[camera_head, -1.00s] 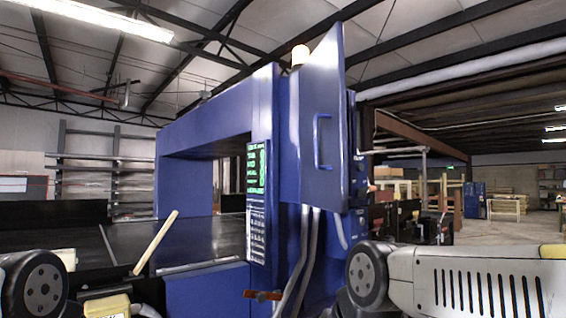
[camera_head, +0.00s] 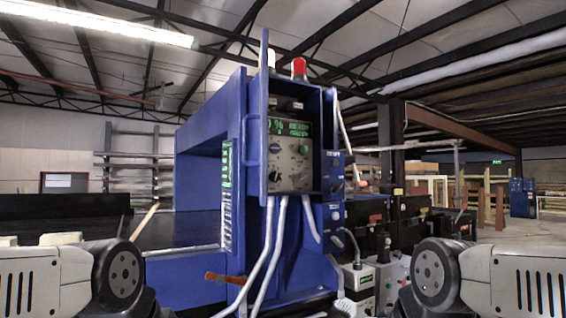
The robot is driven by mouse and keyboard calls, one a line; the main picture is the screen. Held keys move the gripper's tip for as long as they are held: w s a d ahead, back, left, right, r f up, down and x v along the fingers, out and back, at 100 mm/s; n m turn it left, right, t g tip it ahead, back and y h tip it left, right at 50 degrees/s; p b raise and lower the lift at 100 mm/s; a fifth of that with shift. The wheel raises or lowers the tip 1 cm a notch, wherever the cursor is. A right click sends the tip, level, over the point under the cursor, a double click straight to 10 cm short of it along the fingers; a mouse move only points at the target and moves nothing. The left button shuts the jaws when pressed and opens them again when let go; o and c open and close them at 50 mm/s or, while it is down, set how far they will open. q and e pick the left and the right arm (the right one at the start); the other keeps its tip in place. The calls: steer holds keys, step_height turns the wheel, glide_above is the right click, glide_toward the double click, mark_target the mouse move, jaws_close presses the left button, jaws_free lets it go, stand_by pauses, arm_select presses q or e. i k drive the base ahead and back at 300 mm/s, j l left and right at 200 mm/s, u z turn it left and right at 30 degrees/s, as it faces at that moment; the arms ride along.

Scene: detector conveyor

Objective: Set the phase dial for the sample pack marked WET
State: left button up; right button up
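The blue detector housing holds a recessed control panel (camera_head: 289,165), seen at a slant right of the picture's centre. Its blue door (camera_head: 264,110) is seen nearly edge-on. The panel has a dark screen (camera_head: 289,128) with green text too small to read fully. Below are a blue knob (camera_head: 275,147), a green knob (camera_head: 303,150) and a black dial with white marks (camera_head: 275,176). I cannot tell which one is the phase dial. No pack with a readable WET mark shows. Only links of my two arms show, low at left and right. Both grippers are outside the picture.
The dark conveyor (camera_head: 180,230) runs through the blue arch at left. Grey conduits (camera_head: 270,255) hang in front of the housing. White boxes with cables (camera_head: 358,279) stand low at right. Open floor lies farther right.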

mark_target(303, 177)
steer(key=l+u, duration=0.15)
steer(key=u, duration=0.3)
steer(key=i+l+u, duration=0.1)
steer(key=u, duration=0.35)
steer(key=l+u, duration=0.3)
steer(key=l, duration=0.45)
steer(key=l+u, duration=0.3)
steer(key=l, duration=0.8)
steer(key=k+l, duration=0.15)
steer(key=l, duration=0.2)
